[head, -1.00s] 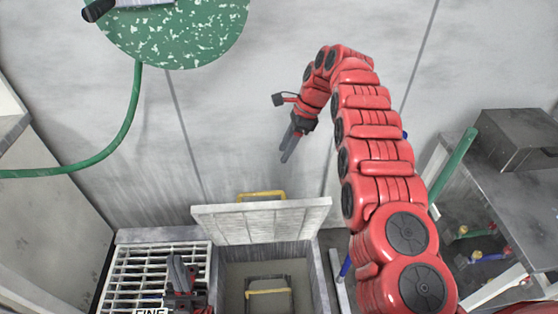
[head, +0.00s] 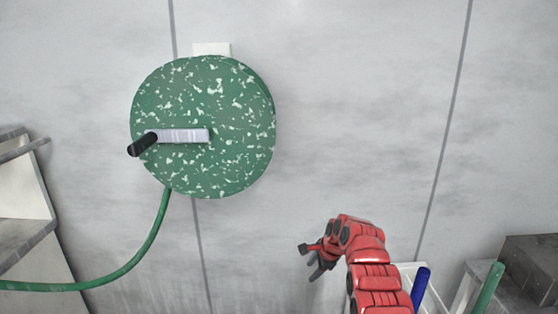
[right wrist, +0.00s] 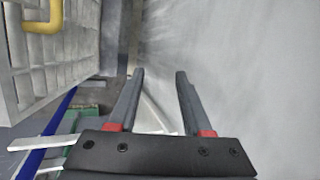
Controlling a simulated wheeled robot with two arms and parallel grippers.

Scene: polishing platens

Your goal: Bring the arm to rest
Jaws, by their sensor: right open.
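My right arm (head: 375,285), red and segmented, rises from the bottom edge right of centre in the head view. Its gripper (head: 316,270) points left and downward in front of the grey wall, clear of the green disc. In the right wrist view my right gripper (right wrist: 160,73) is open, with two dark parallel fingers apart and nothing between them. My left arm and gripper are not in view.
A green speckled disc (head: 240,110) with a crank handle (head: 142,144) hangs on the wall, with a green hose (head: 150,238) below. A grey cabinet (head: 535,265) stands at right. The right wrist view shows a pale slatted panel (right wrist: 70,55) with a yellow handle (right wrist: 45,18) close left.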

